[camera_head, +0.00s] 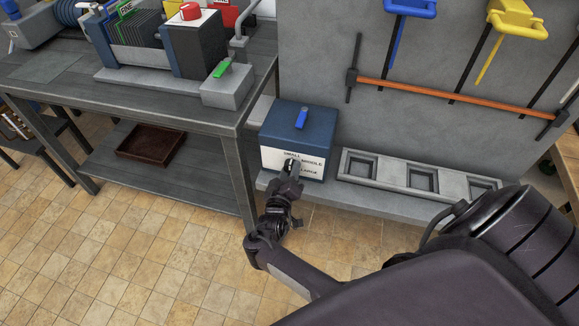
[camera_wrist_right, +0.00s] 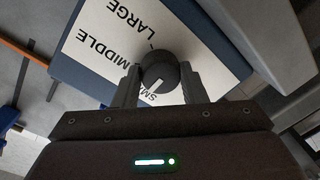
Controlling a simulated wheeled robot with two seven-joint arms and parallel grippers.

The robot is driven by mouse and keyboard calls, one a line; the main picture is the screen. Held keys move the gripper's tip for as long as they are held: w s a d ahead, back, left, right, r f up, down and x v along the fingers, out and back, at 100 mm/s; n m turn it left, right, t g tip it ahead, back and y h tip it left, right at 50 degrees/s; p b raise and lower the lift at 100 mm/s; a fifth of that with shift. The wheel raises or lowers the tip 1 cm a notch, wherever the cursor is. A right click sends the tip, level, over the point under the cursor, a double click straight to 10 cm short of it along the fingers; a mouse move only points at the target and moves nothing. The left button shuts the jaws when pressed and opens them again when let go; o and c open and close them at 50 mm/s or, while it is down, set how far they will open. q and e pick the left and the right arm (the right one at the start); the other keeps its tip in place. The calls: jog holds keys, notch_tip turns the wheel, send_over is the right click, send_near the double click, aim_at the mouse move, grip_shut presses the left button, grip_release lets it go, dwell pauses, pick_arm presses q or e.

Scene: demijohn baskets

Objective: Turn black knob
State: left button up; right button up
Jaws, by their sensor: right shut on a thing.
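The black knob (camera_wrist_right: 160,73) sits on the white label panel (camera_wrist_right: 112,35) marked SMALL, MIDDLE and LARGE. Its white pointer mark is directed towards the word SMALL. My right gripper (camera_wrist_right: 157,84) is shut on the knob, one finger on each side. In the head view my right gripper (camera_head: 290,172) reaches the lower front of the box and mostly hides the knob. My left gripper is not in view.
A grey tray with square recesses (camera_head: 375,161) lies to the right. A brown tray (camera_head: 150,145) is on the bench's lower shelf.

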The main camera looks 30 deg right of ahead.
dwell(0.3)
jog(key=o, duration=1)
